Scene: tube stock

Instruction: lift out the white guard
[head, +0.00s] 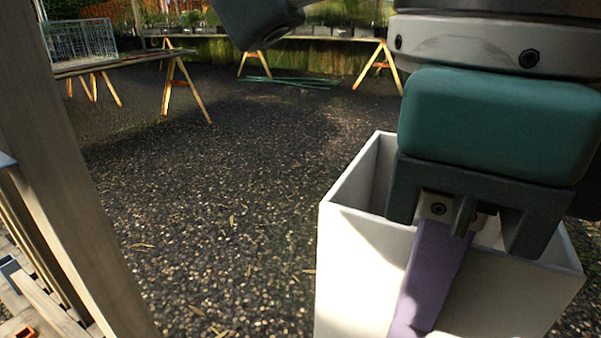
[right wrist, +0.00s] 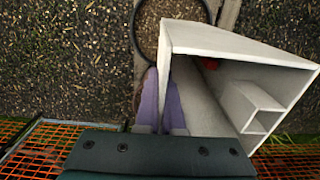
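The white guard (head: 345,235) looks like a tall, open-topped square box at the lower right of the head view. It also shows in the right wrist view (right wrist: 230,40), where its open end faces the camera. A smaller pale square tube (right wrist: 258,108) sits in its right corner. My right gripper (head: 430,290) points down at the guard's wall. Its purple fingers (right wrist: 162,100) lie on both sides of that wall, one outside and one inside, and look closed on it. The guard's lower end is out of frame. My left gripper is not in view.
A small red thing (right wrist: 210,63) shows inside the guard. A black ring (right wrist: 135,40) and orange mesh (right wrist: 80,147) lie below. A wooden post (head: 50,170) stands at left. Trestle tables (head: 120,62) stand behind.

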